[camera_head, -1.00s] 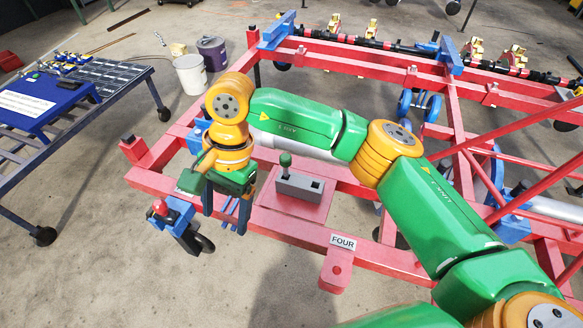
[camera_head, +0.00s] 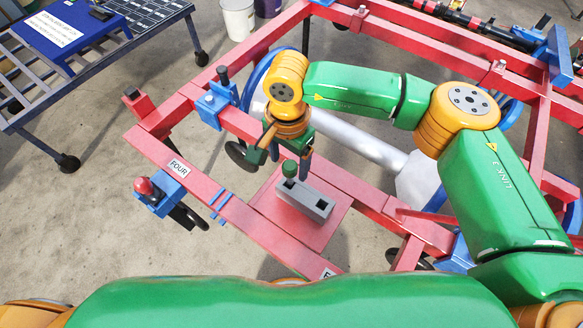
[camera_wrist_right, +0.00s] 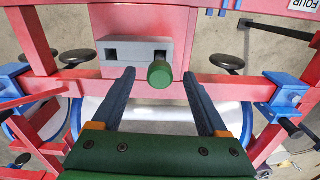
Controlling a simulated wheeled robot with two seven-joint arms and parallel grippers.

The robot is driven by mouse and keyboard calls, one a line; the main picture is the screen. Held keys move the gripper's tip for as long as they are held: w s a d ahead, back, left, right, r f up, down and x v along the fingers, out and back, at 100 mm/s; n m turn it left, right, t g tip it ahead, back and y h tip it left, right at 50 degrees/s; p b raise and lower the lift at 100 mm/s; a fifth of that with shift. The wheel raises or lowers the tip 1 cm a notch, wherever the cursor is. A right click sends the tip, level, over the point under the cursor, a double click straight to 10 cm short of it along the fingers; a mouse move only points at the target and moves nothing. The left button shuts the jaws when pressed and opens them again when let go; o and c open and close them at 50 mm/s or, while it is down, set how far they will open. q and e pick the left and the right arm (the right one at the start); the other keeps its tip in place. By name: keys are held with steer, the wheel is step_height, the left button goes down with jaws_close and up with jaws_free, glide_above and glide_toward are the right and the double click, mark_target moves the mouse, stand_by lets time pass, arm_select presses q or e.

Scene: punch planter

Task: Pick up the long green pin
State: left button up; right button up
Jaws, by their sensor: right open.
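The green pin (camera_head: 290,169) stands upright in a grey block (camera_head: 304,200) with square holes, and only its round green head shows clearly. My right gripper (camera_head: 289,162) is open just behind the pin's head, pointing down. In the right wrist view, the green head (camera_wrist_right: 159,74) lies between the lines of the two spread blue fingers, in front of the grey block (camera_wrist_right: 125,53). I see clear space on both sides of the head, with no finger touching it. How much of the pin is inside the block is hidden. My left gripper is out of view.
The block sits on a red plate (camera_head: 268,206) fixed to a red frame (camera_head: 228,212) with blue brackets. A red-topped blue fixture (camera_head: 157,194) is at the left. A cart with a blue box (camera_head: 72,28) stands back left. Frame beams lie close around the gripper.

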mark_target(290, 180)
step_height(290, 180, down, 2)
steer(key=shift+w+d+f, duration=0.15)
jaws_close()
